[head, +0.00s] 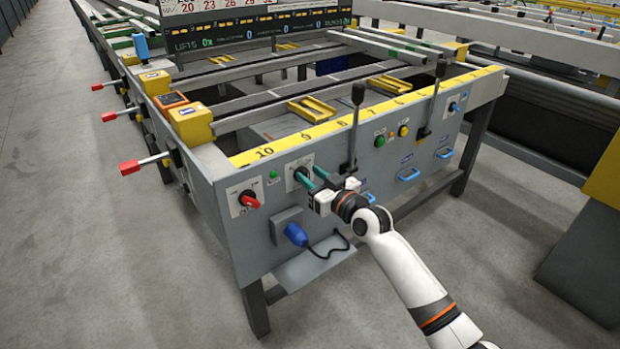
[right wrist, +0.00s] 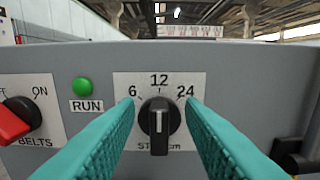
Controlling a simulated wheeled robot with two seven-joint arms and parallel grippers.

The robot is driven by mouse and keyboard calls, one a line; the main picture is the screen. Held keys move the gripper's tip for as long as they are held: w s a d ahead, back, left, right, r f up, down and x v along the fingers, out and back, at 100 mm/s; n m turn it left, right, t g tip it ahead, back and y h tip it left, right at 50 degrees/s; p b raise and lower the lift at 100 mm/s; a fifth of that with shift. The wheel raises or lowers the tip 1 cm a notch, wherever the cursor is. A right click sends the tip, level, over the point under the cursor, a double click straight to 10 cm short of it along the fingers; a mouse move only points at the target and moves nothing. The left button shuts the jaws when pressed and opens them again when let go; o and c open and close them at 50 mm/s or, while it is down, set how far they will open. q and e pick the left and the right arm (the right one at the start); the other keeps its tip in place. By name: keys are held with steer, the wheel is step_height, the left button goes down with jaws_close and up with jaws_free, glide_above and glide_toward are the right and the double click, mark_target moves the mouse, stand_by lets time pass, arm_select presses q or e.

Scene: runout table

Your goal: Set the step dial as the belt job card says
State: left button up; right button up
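The step dial (right wrist: 159,125) is a black knob on a white plate marked 6, 12 and 24, with "cm" below. Its white pointer line stands upright, toward 12. In the head view the dial (head: 301,173) is partly covered by my fingers. My right gripper (right wrist: 160,104) has its teal fingers spread, one on each side of the knob, with visible gaps. In the head view the right gripper (head: 309,175) is at the front panel. No belt job card can be made out. My left gripper is not in view.
Left of the dial are a green RUN button (right wrist: 82,88) and a red BELTS switch (right wrist: 12,122). A black-knobbed lever (head: 356,120) rises just right of the gripper. A blue plug (head: 296,235) hangs below. A number board (head: 240,8) stands at the back.

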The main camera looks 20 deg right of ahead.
steer(key=shift+w+a, duration=0.2)
steer(key=shift+w, duration=0.3)
jaws_close()
